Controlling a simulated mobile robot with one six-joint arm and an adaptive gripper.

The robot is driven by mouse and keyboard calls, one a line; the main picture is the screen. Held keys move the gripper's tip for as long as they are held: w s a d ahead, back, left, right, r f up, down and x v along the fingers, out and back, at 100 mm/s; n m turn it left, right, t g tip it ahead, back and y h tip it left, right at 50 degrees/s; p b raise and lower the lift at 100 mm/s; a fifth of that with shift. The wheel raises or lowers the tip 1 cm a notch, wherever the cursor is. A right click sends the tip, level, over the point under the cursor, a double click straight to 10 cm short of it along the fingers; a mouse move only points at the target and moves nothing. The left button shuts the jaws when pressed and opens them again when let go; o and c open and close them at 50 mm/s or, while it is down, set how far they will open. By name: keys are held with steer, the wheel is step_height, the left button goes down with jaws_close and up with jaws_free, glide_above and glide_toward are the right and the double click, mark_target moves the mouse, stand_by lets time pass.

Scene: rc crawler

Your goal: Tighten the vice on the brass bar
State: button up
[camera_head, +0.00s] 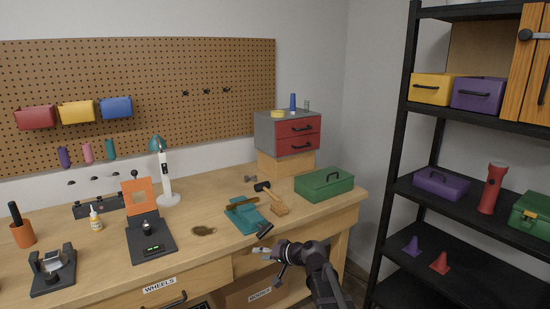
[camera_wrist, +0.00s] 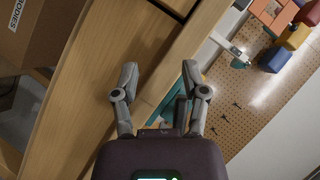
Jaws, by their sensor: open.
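The teal vice (camera_head: 240,219) stands on the workbench near its front edge. The brass bar (camera_head: 242,203) lies across its top, at the jaws. A dark part, apparently the vice's handle end (camera_head: 265,230), sticks out at the vice's front right. My gripper (camera_head: 266,258) is just in front of the bench edge, below and right of the vice, apart from it. In the wrist view my gripper (camera_wrist: 160,75) is open, with nothing between the fingers. A teal piece and a dark part show beside the right finger, mostly hidden by it.
The bench's front edge (camera_wrist: 150,75) and drawers are close to my fingers. A black shelf (camera_head: 445,200) stands right.

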steer(key=s+d+f+g+h+p, duration=0.1)
steer(key=s+d+f+g+h, duration=0.35)
steer(key=s+d, duration=0.6)
steer(key=s+d+f+g+h+p, duration=0.1)
steer(key=s+d+f+g+h, duration=0.1)
steer(key=s+d+f+h, duration=0.65)
steer(key=s+d+r+y+p, duration=0.1)
steer(key=d+r+p, duration=0.2)
steer(key=r+p, duration=0.9)
step_height(320, 180, up, 4)
steer(key=shift+s+r+y, duration=0.2)
steer(key=shift+s+y, duration=0.05)
steer(key=shift+y, duration=0.05)
steer(key=shift+d, duration=0.15)
